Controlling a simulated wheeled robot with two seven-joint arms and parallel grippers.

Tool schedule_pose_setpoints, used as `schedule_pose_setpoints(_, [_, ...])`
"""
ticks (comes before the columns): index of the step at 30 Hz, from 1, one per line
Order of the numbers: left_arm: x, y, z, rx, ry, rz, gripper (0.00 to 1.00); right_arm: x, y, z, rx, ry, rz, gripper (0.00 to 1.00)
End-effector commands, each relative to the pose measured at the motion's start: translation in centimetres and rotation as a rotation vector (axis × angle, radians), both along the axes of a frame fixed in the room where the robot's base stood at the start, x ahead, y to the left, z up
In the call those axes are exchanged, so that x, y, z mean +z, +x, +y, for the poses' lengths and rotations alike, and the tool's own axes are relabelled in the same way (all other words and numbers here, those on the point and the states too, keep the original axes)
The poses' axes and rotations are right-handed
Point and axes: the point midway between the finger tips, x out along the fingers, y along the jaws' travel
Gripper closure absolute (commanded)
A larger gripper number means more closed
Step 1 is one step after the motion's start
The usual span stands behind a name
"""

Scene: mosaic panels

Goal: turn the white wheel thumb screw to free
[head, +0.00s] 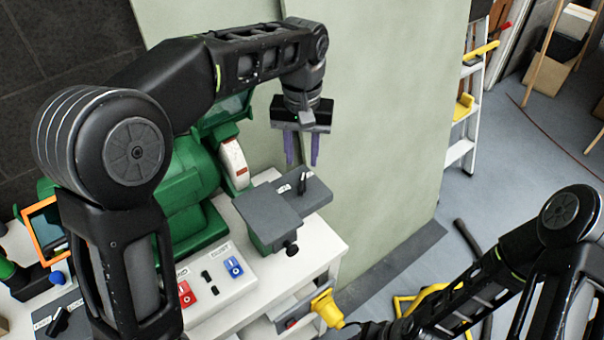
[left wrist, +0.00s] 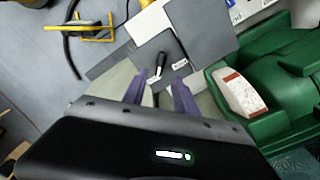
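The white wheel (head: 235,160) sits at the right end of the green grinder; it also shows in the left wrist view (left wrist: 238,93). Beside it, a black thumb screw (head: 302,186) stands on a dark grey plate with small white labels; it shows in the left wrist view (left wrist: 161,60) too. The label wording is too small to read. My left gripper (head: 302,158) points down above the plate, its two purple fingers apart and empty. In the left wrist view, the screw lies just beyond the gap between the fingertips (left wrist: 160,84).
The green grinder (head: 180,187) fills the bench's left side. A grey tool rest (head: 267,205) with a black knob (head: 291,249) stands in front of the plate. Red and blue switches (head: 233,266) lie nearer. A pale green panel (head: 385,130) stands close behind the plate.

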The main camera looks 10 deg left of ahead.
Motion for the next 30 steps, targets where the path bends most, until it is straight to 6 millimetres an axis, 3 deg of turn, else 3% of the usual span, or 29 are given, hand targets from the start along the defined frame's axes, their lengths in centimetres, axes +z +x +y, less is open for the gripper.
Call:
schedule_pose_setpoints(15, [-6.7, -0.1, 0.0, 0.0, 0.001, 0.002, 0.65, 0.8, -0.1, 0.0, -0.001, -0.003, 0.003, 0.64])
schedule_pose_setpoints(26, [-7.4, 0.0, 0.0, 0.0, 0.0, 0.0, 0.65, 0.7, -0.1, 0.0, -0.001, -0.002, 0.004, 0.64])
schedule_pose_setpoints(30, [-7.4, 0.0, 0.0, 0.0, 0.0, 0.0, 0.77, 0.7, -0.1, 0.0, -0.001, -0.003, 0.003, 0.64])
